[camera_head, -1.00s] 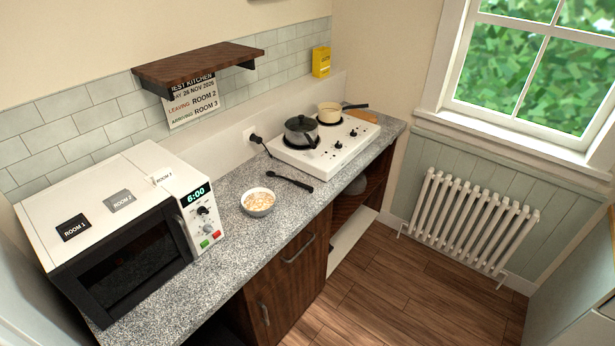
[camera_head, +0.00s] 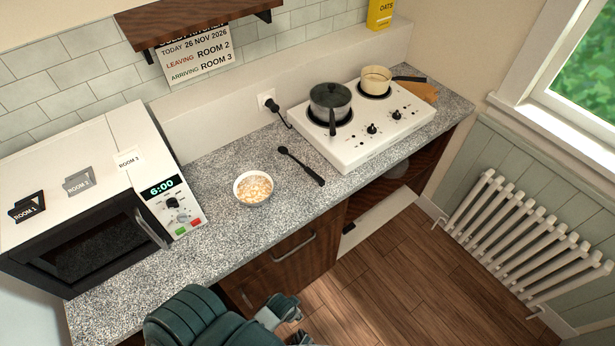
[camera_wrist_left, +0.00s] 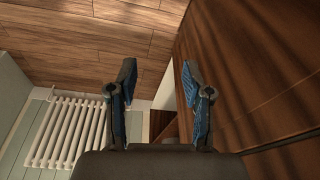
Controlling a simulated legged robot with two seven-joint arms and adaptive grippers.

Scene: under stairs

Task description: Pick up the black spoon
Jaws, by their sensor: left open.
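The black spoon (camera_head: 300,165) lies flat on the speckled grey counter (camera_head: 222,160), between the bowl and the hob. Its round end points to the back left and its handle to the front right, near the counter's front edge. My left gripper (camera_head: 292,320) is in front of the cabinet, below and nearer than the spoon, and apart from it. In the left wrist view the same gripper (camera_wrist_left: 158,76) has its two fingers spread with nothing between them. The spoon does not show in that view. My right gripper is not in view.
A white bowl (camera_head: 242,197) of food stands left of the spoon. A radiator (camera_head: 530,245) stands at right.

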